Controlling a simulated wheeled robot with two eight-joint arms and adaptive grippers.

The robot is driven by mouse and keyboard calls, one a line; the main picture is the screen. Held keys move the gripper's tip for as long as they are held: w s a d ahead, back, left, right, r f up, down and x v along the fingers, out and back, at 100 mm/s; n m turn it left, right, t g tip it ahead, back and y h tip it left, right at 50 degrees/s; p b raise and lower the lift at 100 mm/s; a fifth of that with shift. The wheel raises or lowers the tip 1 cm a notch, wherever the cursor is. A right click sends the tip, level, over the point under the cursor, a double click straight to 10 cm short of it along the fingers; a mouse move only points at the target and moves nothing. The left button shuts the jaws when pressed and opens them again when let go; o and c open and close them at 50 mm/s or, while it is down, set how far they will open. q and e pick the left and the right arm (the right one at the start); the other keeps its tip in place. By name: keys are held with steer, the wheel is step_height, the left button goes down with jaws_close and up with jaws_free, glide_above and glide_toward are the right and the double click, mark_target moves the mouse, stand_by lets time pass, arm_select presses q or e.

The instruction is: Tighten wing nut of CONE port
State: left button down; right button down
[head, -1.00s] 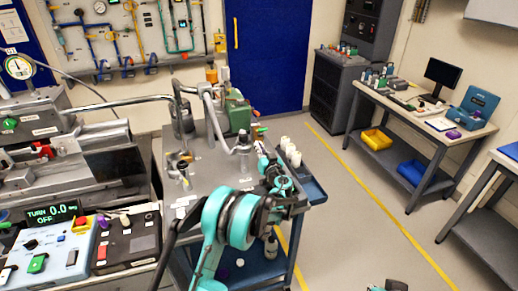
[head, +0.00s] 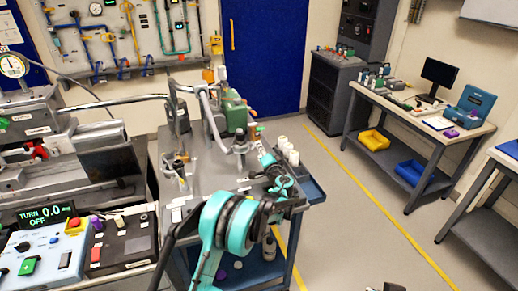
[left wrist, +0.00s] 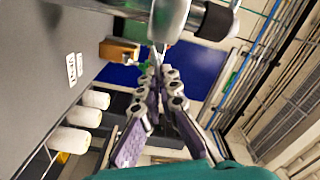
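My left gripper (left wrist: 160,88) shows in the left wrist view, with jointed grey links and purple pads. Its two fingers draw close together towards the top; I cannot tell whether they meet. A pale rounded metal piece (left wrist: 170,16) and a dark cylinder (left wrist: 213,20) lie just beyond the tips. In the head view my teal left arm hides much of the gripper, over the front right of the grey cart top (head: 207,172). A metal post fitting (head: 240,146) stands behind it. I cannot make out a CONE label or the wing nut. A dark bit of my right arm shows at the bottom edge.
White cylinders (head: 289,152) stand at the cart's right edge, also in the left wrist view (left wrist: 78,140). Bent metal pipes (head: 172,105) cross the cart's back. A display (head: 46,215) reads TURN 0.0 OFF. The floor right of the cart is clear.

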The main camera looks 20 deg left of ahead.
arm_select(q)
steer(key=shift+f+m+b, duration=0.3)
steer(key=shift+f+m, duration=0.05)
steer(key=shift+m, duration=1.6)
steer(key=shift+f+m+b, duration=0.3)
steer(key=shift+m, duration=1.7)
steer(key=shift+f+m+b, duration=0.3)
steer(key=shift+f+m, duration=0.05)
steer(key=shift+m, duration=1.6)
steer(key=shift+s, duration=0.1)
steer(key=c, duration=2)
jaws_free()
steer(key=shift+c, duration=0.2)
steer(key=v, duration=1.2)
steer(key=shift+d, duration=0.1)
